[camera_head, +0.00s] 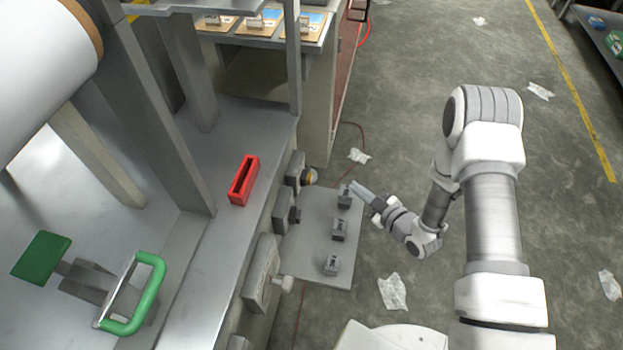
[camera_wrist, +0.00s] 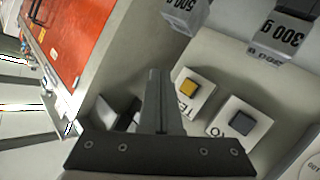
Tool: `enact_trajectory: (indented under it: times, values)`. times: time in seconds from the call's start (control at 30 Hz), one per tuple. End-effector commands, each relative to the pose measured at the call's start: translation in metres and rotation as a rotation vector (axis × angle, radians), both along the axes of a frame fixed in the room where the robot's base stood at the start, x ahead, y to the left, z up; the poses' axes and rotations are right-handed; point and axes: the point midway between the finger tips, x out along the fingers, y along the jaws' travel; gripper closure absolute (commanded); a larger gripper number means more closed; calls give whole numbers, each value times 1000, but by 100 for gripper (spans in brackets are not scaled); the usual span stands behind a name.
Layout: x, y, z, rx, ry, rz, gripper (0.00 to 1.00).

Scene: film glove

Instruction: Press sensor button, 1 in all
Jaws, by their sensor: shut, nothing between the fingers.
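My gripper (camera_head: 357,188) is shut and empty, beside the farthest of the small grey blocks on the low grey plate. Its closed fingers (camera_wrist: 158,100) also show in the wrist view. The box labels are only partly visible, so I cannot tell which is the sensor button.
The grey plate (camera_head: 311,249) carries several small blocks. Left of it, the machine's side has protruding boxes, one with a yellow knob (camera_head: 310,177). A red holder (camera_head: 244,180) stands on the machine ledge. The floor at right is mostly open, with scattered plastic scraps (camera_head: 392,291).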

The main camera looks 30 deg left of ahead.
Motion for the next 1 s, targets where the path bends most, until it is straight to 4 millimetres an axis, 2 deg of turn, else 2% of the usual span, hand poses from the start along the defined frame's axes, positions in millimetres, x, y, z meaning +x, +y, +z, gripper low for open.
enact_trajectory:
  times: [0.23, 0.7, 1.0]
  values:
    - [-4, 12, 1, 1, 0, 1, 100]
    - [-22, 71, -1, 0, -1, 1, 100]
    - [-26, 84, 0, -1, 0, -1, 100]
